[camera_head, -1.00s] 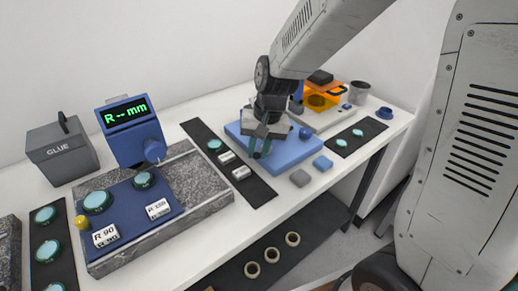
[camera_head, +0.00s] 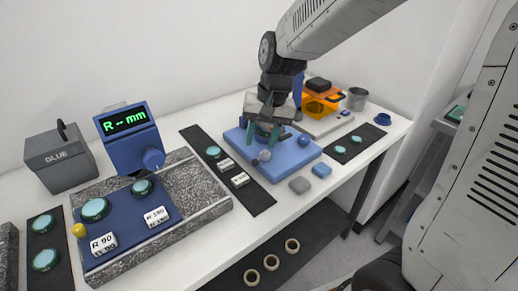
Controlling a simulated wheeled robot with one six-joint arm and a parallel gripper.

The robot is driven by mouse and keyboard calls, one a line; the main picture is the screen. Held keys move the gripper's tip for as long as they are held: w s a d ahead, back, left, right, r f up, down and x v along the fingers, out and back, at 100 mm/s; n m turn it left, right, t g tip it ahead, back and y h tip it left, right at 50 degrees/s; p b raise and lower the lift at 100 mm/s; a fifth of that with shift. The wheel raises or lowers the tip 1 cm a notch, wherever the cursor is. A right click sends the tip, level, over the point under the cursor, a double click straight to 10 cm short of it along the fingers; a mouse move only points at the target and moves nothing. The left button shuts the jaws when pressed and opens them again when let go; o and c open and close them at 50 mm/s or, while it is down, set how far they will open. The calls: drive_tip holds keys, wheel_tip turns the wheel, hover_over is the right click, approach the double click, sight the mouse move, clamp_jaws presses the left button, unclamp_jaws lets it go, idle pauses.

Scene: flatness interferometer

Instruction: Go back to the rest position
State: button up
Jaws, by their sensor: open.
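My gripper (camera_head: 263,134) hangs above the blue block-like tray (camera_head: 286,165) in the middle of the table. Its two greenish fingers are apart, with nothing seen between them. A small grey ball (camera_head: 264,155) shows on the tray just below the fingers. A blue ball (camera_head: 305,140) sits on the tray to the right of the gripper. My arm reaches in from the upper right, and the gripper body hides the back of the tray.
A granite plate (camera_head: 205,188) with a blue R-mm display (camera_head: 126,124) stands at left, beside a grey GLUE box (camera_head: 60,155). A dark strip (camera_head: 258,198) holds a green lens and white blocks. An orange device (camera_head: 318,106) stands behind right. Grey (camera_head: 299,186) and blue pads lie in front.

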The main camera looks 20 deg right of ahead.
drive_tip(key=shift+d+r, duration=0.15)
drive_tip(key=shift+r, duration=0.65)
drive_tip(key=shift+s, duration=0.1)
drive_tip(key=s+d+r+n, duration=0.1)
drive_tip(key=s+d+r, duration=0.1)
drive_tip(key=s, duration=0.5)
drive_tip(key=s+d+r+n+h, duration=0.1)
drive_tip(key=s+d+r, duration=0.1)
drive_tip(key=s, duration=0.6)
drive_tip(key=s+d+r+n+h, duration=0.1)
drive_tip(key=s+d+r, duration=0.1)
drive_tip(key=s, duration=0.5)
drive_tip(key=shift+s+d+r+t, duration=0.3)
drive_tip(key=shift+s+d+t, duration=0.05)
drive_tip(key=shift+d+t, duration=0.05)
